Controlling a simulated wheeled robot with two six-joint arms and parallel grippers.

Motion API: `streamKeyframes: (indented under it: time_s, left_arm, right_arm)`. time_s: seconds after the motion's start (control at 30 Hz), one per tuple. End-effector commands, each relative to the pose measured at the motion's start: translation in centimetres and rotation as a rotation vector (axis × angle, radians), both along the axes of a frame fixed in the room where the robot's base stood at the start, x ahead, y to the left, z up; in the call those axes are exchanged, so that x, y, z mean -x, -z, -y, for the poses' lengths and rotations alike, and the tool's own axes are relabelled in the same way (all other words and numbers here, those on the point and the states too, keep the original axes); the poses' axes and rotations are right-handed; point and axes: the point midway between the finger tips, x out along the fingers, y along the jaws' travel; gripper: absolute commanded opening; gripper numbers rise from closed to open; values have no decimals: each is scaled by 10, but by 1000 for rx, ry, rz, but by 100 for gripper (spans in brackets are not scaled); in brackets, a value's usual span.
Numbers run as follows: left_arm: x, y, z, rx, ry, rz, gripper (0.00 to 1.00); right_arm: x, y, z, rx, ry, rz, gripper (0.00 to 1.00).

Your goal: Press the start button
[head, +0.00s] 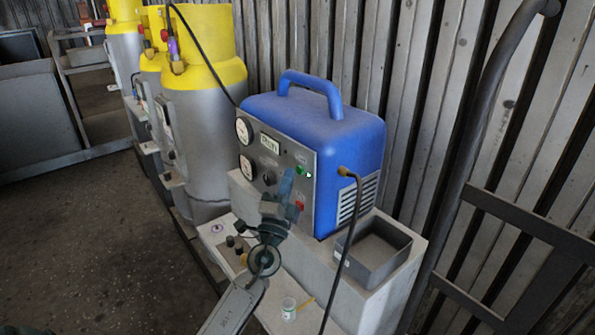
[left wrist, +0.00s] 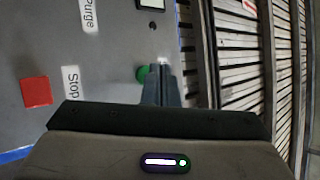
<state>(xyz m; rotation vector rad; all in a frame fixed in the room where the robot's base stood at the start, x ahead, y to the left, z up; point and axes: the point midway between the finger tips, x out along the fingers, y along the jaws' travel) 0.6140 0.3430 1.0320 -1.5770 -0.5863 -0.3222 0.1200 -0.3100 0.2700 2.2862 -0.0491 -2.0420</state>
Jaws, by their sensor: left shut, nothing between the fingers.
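The blue machine (head: 330,130) has a grey front panel (head: 252,155) with a round green button (head: 301,170), which I take as the start button. A red square button (head: 299,206) sits below it. My left gripper (head: 287,178) is shut and empty, its fingertips close to the panel by the green button. In the left wrist view the closed fingers (left wrist: 162,72) overlap the right side of the green button (left wrist: 142,75); I cannot tell whether they touch it. The red button (left wrist: 37,92) shows at left, by a "Stop" label (left wrist: 71,82). My right gripper is not in view.
Grey gas cylinders (head: 195,125) with yellow tops stand left of the machine. A black hose (head: 352,230) hangs from its right side over a plinth (head: 385,275) holding a grey open tray (head: 375,255). A small jar (head: 289,308) stands lower down. A corrugated wall (head: 420,90) is behind.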

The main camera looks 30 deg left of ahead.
Motion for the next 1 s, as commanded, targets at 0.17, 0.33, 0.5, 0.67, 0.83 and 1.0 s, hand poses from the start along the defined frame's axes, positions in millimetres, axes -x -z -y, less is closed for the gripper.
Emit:
streamKeyframes:
  time_s: [0.17, 0.33, 0.5, 0.67, 0.83, 1.0]
  left_arm:
    - [1, 0, 0, 0, 0, 0, 0]
    - [5, 1, -2, -2, 0, -1, 0]
    - [20, 1, -9, -3, -1, -1, 0]
    - [35, 1, -15, -4, 0, -2, 0]
    - [50, 1, -21, -4, 0, -1, 0]
    - [56, 0, -23, -2, 0, 0, 0]
  right_arm:
    - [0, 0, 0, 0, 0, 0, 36]
    - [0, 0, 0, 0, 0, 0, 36]
    - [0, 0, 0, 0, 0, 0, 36]
    - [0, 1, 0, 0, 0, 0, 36]
    - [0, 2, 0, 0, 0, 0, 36]
    - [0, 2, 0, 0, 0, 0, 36]
